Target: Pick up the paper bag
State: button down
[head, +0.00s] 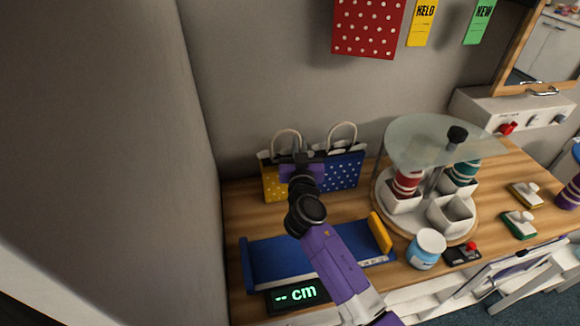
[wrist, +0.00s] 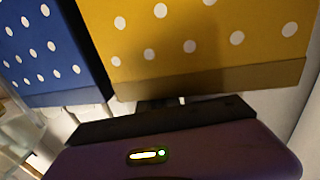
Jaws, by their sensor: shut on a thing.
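Two polka-dotted paper bags with looped handles stand side by side against the back wall in the head view. The yellow paper bag (head: 271,185) with white dots is on the left, and the blue paper bag (head: 343,172) is on the right. My gripper (head: 301,166) is at the upper part of the yellow bag and hides some of it. In the wrist view the yellow bag (wrist: 200,35) fills the upper middle, its brown band against my gripper (wrist: 160,103). My gripper is shut on the yellow bag; the fingertips are mostly hidden. The blue bag (wrist: 45,50) is apart on the left.
A glass-topped round carousel (head: 430,143) with white bins stands just right of the bags. A blue measuring tray (head: 275,258) with a yellow end lies in front, beneath my arm. A blue-and-white jar (head: 426,250) stands near the front edge. A grey wall closes the left.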

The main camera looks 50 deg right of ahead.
jog(key=shift+r, duration=0.1)
notch_tip(320, 180, up, 20)
dwell(0.5)
dwell(0.5)
